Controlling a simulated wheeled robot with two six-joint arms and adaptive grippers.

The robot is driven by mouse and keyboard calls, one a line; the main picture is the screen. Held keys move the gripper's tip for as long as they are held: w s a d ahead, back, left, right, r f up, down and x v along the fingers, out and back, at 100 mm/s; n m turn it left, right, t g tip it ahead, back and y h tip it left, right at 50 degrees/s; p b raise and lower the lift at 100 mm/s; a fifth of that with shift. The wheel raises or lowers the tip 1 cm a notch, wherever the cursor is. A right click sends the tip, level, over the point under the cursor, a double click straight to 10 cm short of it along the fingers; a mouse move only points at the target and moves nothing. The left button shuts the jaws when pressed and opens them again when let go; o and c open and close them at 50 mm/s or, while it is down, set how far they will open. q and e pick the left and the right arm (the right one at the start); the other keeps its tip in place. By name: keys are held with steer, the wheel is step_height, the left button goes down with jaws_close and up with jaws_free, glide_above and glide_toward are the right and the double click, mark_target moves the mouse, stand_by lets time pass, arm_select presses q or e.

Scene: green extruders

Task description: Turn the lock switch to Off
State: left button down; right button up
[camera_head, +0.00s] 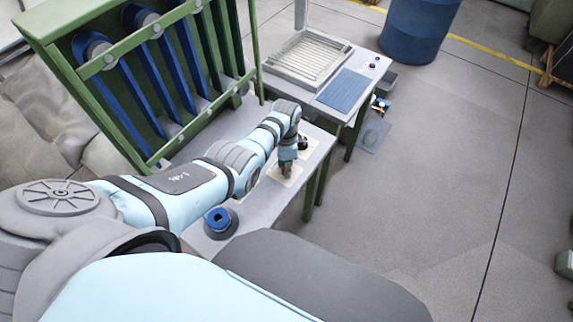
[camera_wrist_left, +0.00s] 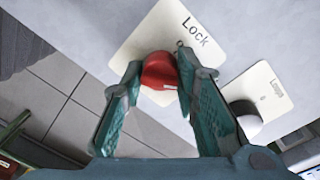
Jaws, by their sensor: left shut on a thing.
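The lock switch is a red knob (camera_wrist_left: 160,71) on a cream plate (camera_wrist_left: 148,35) marked "Lock" in the left wrist view. My left gripper (camera_wrist_left: 161,78) has its two teal fingers closed on either side of the red knob. In the head view my left gripper (camera_head: 287,164) reaches down over the red knob (camera_head: 284,174) on the grey table. Lettering beside the knob is mostly hidden, so I cannot read its setting. My right gripper is not in view.
A second plate (camera_wrist_left: 264,92) with a black and white knob (camera_wrist_left: 246,117) sits right of the lock plate. A green rack (camera_head: 135,140) stands behind my left arm. A blue and dark round object (camera_head: 221,222) is on the table (camera_head: 250,203). Open floor lies to the right.

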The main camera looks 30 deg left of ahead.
arm_select(q)
steer(key=shift+m, duration=0.3)
steer(key=c, duration=1.3)
jaws_free()
steer(key=shift+w, duration=0.1)
steer(key=shift+r, duration=0.1)
steer(key=r, duration=1.1)
steer(key=shift+w+a+r, duration=0.15)
steer(key=shift+w+r, duration=0.1)
steer(key=shift+r, duration=0.15)
